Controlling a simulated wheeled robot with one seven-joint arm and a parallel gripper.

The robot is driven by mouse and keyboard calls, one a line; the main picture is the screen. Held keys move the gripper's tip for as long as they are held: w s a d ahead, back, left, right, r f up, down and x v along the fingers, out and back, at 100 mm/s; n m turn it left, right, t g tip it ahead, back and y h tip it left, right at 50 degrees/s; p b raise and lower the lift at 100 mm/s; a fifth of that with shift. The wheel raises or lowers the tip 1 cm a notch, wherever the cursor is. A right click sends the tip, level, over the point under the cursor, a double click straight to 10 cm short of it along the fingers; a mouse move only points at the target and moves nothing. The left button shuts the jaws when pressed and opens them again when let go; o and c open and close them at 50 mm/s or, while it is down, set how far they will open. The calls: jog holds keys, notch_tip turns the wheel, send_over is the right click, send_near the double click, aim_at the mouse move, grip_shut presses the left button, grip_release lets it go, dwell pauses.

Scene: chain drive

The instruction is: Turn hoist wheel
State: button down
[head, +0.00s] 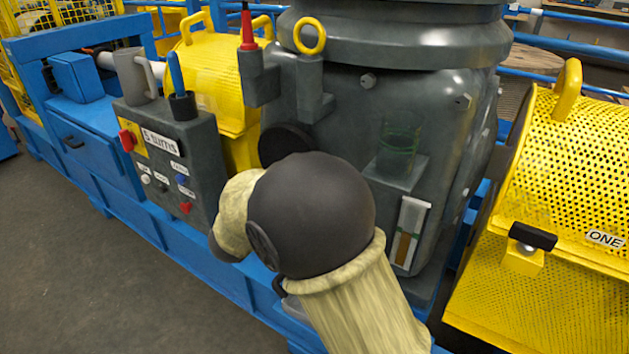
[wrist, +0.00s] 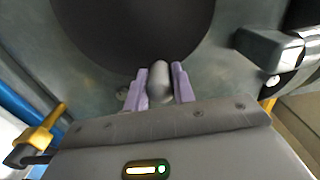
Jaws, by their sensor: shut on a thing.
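The hoist wheel is a dark round disc that fills the top of the wrist view (wrist: 135,35). In the head view its upper part (head: 284,142) shows on the grey housing, partly behind my arm. A rounded grey handle (wrist: 159,77) stands at the wheel's lower edge in the wrist view. My gripper (wrist: 159,88) has its two purple fingers on either side of this handle and is shut on it. In the head view my own wrist and forearm hide the gripper and the handle.
A grey control box (head: 165,155) labelled "5 turns" stands left of my arm, with a red knob and small buttons. A yellow perforated guard (head: 560,190) marked "ONE" is at right. The big grey housing (head: 425,110) rises behind my arm. Open floor (head: 90,260) lies at lower left.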

dwell(0.5)
jog(key=c, duration=1.2)
grip_release()
jog(key=shift+o, duration=0.2)
jog(key=shift+a+f, duration=0.1)
jog(key=p+v, duration=0.2)
jog(key=v, duration=1.5)
jog(key=shift+p, duration=0.4)
jog(key=shift+s, duration=0.1)
